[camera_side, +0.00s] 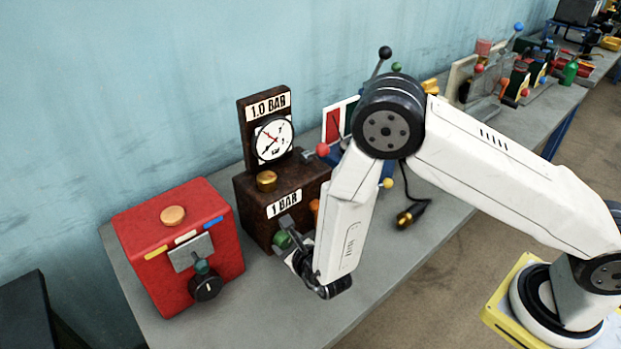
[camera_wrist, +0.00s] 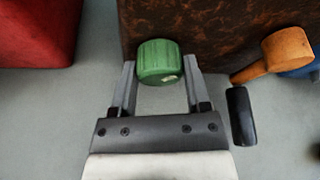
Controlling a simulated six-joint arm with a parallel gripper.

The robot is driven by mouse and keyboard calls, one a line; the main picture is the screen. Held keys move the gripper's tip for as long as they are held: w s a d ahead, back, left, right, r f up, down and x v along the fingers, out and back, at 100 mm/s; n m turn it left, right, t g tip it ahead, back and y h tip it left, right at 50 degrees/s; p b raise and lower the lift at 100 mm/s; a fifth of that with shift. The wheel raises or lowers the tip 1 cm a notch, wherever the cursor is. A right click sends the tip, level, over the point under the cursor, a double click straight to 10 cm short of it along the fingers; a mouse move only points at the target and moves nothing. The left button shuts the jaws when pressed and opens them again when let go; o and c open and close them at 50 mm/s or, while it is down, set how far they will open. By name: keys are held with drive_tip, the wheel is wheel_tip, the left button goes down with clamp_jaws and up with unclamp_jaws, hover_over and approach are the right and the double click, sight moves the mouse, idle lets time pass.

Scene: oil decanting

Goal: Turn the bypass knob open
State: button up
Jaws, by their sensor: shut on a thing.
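A green ribbed knob (camera_wrist: 158,61) sits on the front of the dark brown box (camera_wrist: 215,30), low down. My gripper (camera_wrist: 160,75) has one finger on each side of the knob and is shut on it. In the side view the green knob (camera_side: 283,240) shows just left of my gripper (camera_side: 290,245), below the "1 BAR" label on the brown box (camera_side: 255,208). The gripper and wrist hide part of the box front there. No mark showing the knob's turn angle can be made out.
An orange lever (camera_wrist: 275,55) with a black handle (camera_wrist: 241,115) lies close to the right of my gripper. A red box (camera_side: 170,245) with a black knob (camera_side: 206,287) stands to the left. A gauge (camera_side: 272,139) stands on the brown box. The grey bench front is clear.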

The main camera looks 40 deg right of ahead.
drive_tip(key=m+y, duration=0.2)
drive_tip(key=m, duration=0.1)
drive_tip(key=shift+d, duration=0.1)
drive_tip(key=shift+m+y, duration=0.8)
drive_tip(key=shift+m, duration=0.1)
drive_tip(key=o, duration=1.3)
drive_tip(key=shift+s, duration=0.1)
drive_tip(key=shift+v, duration=3.8)
